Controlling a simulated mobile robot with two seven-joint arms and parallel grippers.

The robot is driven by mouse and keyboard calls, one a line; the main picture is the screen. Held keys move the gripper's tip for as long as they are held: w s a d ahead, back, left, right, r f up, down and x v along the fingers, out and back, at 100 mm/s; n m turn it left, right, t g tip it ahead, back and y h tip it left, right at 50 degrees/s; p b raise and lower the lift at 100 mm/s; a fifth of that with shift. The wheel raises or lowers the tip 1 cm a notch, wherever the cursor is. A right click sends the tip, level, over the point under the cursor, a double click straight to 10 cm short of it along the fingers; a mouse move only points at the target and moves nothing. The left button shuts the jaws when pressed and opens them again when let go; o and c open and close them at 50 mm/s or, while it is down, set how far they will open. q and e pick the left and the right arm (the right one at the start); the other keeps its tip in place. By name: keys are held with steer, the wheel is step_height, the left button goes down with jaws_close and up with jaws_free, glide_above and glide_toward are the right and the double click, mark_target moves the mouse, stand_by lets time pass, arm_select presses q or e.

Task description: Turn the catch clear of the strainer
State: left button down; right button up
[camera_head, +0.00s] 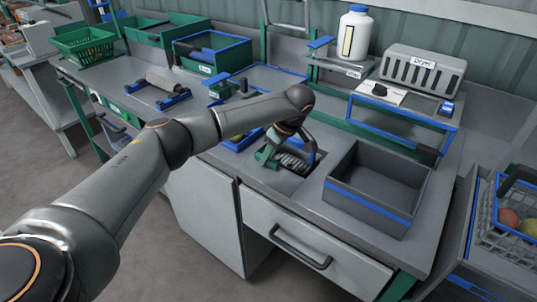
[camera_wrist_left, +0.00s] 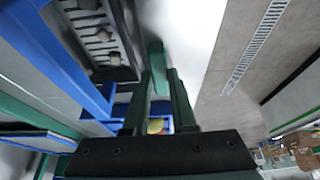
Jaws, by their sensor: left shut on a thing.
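My left gripper (camera_head: 264,160) reaches down to the worktop at the near left edge of a dark opening. In the left wrist view its two dark green fingers (camera_wrist_left: 160,95) are shut on a lighter green upright piece, which looks like the catch (camera_wrist_left: 155,58). The strainer (camera_head: 295,160) is a dark grey slotted part in the opening, right beside the gripper. It also shows in the left wrist view (camera_wrist_left: 98,35), at the upper left. The gripper and wrist partly cover the catch and strainer in the head view, so I cannot tell whether the catch overlaps the strainer.
A grey bin with a blue front edge (camera_head: 369,211) stands just right of the opening. Behind are a blue-framed stand (camera_head: 404,118), a slotted dryer (camera_head: 423,70) and a white bottle (camera_head: 355,35). Green crates (camera_head: 84,45) stand at the far left. A drawer (camera_head: 312,245) lies below.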

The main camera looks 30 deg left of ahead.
arm_select(q)
steer(key=shift+a+r, duration=0.1)
steer(key=c, duration=0.7)
jaws_free()
steer(key=v, duration=1.2)
steer(key=shift+r, duration=0.25)
